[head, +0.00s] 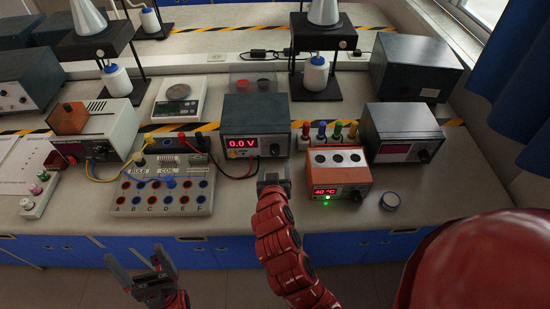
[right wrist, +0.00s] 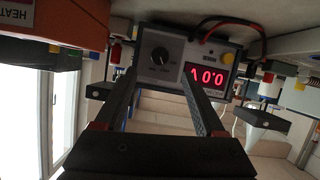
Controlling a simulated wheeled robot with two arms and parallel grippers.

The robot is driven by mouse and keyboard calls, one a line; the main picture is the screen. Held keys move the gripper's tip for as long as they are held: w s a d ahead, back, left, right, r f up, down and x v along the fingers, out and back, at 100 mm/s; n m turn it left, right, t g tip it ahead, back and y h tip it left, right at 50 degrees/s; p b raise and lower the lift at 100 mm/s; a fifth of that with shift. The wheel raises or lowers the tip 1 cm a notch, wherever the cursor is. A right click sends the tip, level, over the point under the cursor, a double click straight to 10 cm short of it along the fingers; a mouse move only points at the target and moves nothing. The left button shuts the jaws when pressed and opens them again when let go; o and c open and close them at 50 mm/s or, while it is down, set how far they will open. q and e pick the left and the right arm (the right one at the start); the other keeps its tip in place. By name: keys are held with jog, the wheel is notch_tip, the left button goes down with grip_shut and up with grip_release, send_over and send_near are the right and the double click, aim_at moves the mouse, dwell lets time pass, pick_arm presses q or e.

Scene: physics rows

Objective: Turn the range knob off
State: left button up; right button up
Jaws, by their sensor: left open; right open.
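A dark box with a light front panel (head: 256,112) stands mid-bench in the head view and reads 0.0 V in red. Its black round knob (right wrist: 160,54) shows in the right wrist view, where the panel appears upside down; its label is too small to read. My right gripper (head: 272,178) is in front of this box, low and near the bench top. In the right wrist view its two open fingers (right wrist: 161,72) point at the panel with the knob between their tips, apart from it. My left gripper (head: 136,258) is open and empty in front of the bench edge.
An orange heater box (head: 338,178) showing 40 °C stands close right of my right gripper. A socket board (head: 165,185) with cables lies to the left. A round dark-topped disc (head: 390,200) lies right.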

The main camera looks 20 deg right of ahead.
aim_at(275, 153)
jog(key=p+x, duration=0.1)
jog(key=x, duration=0.3)
jog(key=p+x, duration=0.1)
jog(key=x, duration=0.3)
jog(key=shift+w+d+r, duration=0.1)
jog(key=shift+w, duration=0.35)
jog(key=shift+c, duration=0.4)
grip_shut()
